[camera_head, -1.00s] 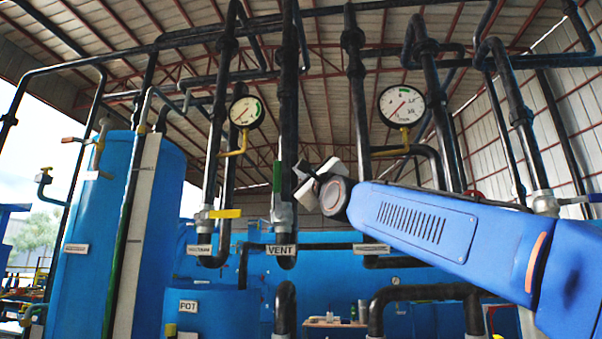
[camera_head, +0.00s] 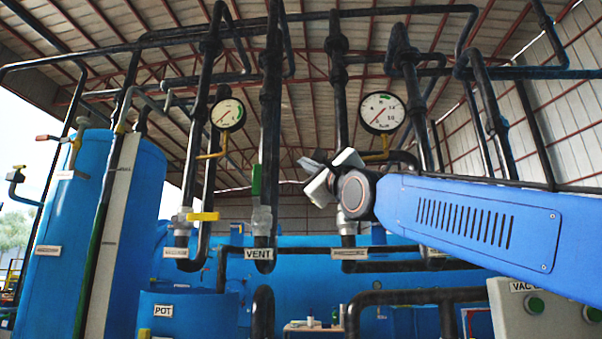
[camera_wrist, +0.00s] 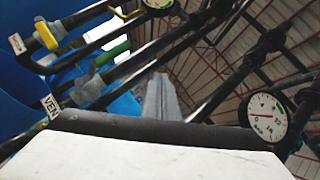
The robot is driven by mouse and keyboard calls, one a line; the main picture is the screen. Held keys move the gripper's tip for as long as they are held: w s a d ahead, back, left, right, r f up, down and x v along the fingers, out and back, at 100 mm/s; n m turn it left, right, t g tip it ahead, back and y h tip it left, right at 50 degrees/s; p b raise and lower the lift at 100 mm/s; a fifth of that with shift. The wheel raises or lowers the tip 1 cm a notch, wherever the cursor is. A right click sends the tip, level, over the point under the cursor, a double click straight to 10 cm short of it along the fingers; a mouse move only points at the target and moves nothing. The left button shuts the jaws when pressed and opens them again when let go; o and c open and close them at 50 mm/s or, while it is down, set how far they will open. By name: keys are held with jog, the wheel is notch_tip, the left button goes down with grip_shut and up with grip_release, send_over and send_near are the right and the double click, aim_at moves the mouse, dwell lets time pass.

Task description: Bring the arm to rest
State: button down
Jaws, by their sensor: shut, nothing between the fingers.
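My blue arm (camera_head: 470,220) reaches in from the right edge of the head view, nearly level and sloping slightly up to the left. My gripper (camera_head: 318,180), white and black, is at its end, in front of the pipes and below the right gauge. It is shut and holds nothing. In the wrist view, a pale block fills the bottom and a grey finger-like part (camera_wrist: 162,98) points up past the dark edge. The fingertips are small in the head view.
Behind stand black vertical pipes, a left gauge (camera_head: 228,114), a right gauge (camera_head: 382,112), a yellow valve handle (camera_head: 202,216) and the VENT label (camera_head: 259,254). A blue tank (camera_head: 75,215) is at left. A grey control box (camera_head: 545,315) with green buttons sits lower right, below my arm.

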jog(key=shift+s, duration=0.1)
jog(key=s+d+f+n+g+h, duration=0.1)
jog(key=d+f+n+g+h, duration=0.15)
jog(key=d+f, duration=0.75)
jog(key=s+d+f+n+g+h, duration=0.1)
jog(key=d+f+n+g+h, duration=0.2)
jog(key=f, duration=1.4)
jog(key=s+d+f+n+g+h, duration=0.15)
jog(key=d+f+n+h, duration=0.4)
jog(key=f, duration=0.75)
jog(key=s+d+f+n+g, duration=0.2)
jog(key=s+d+f, duration=0.2)
jog(key=s+f, duration=0.4)
jog(key=s+d+f+n+g+h, duration=0.1)
jog(key=s+d+f+n+g, duration=0.2)
jog(key=s+f, duration=0.6)
jog(key=s+d+f+n+g+h, duration=0.1)
jog(key=s+d+f, duration=0.5)
jog(key=f, duration=1.3)
jog(key=s+n+g, duration=0.1)
jog(key=s+g, duration=0.1)
jog(key=shift+s+d+f+n, duration=0.3)
jog(key=shift+d+n, duration=0.1)
